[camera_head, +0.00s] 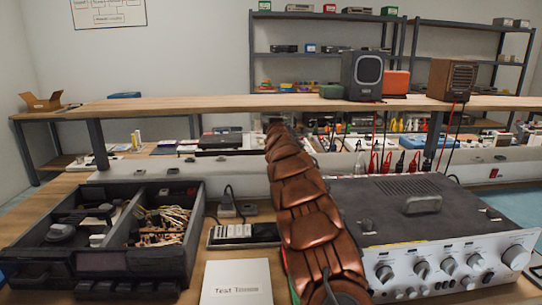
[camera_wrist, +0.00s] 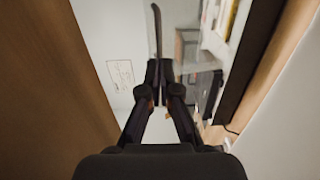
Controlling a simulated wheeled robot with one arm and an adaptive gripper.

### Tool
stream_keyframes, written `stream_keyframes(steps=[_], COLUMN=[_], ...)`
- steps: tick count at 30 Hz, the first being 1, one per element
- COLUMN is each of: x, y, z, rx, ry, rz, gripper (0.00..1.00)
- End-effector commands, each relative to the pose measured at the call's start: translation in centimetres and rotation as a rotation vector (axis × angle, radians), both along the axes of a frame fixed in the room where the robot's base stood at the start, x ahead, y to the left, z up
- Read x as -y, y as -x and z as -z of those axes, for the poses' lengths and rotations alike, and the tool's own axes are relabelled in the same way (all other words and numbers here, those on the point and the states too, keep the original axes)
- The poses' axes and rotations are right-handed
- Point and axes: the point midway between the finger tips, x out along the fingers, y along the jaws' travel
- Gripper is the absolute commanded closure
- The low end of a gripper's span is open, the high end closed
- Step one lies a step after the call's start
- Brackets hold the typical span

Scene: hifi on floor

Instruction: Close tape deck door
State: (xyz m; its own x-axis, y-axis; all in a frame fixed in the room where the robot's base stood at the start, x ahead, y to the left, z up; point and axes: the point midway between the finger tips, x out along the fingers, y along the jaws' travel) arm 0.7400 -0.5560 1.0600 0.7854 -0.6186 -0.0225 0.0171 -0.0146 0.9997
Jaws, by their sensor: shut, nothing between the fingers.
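A black open-topped deck (camera_head: 190,232) stands at the left of the bench in the head view. Its inside parts and loose wires show, and a row of keys runs along its lower front. I cannot make out for certain which part is its door or how that door stands. My gripper (camera_wrist: 159,72) shows in the wrist view with its two dark fingers together and nothing between them. In the head view my brown arm reaches away over the bench, right of the deck, and the gripper cannot be made out. The deck is not recognisable in the wrist view.
A silver amplifier (camera_head: 445,262) stands right of my arm. A white "Test" booklet (camera_head: 237,282) and a small keyed device (camera_head: 243,235) lie between deck and arm. A raised wooden shelf (camera_head: 190,105) crosses behind, with speakers (camera_head: 362,75) on it and cables hanging down.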

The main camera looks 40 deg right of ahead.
Motion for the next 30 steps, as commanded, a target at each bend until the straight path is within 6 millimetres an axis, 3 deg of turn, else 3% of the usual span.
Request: stream_keyframes(steps=[30], x=[-5.3], y=[6.3], z=[-0.6], rx=[0.006], ry=[-0.023], rz=[0.016], gripper=[1.0])
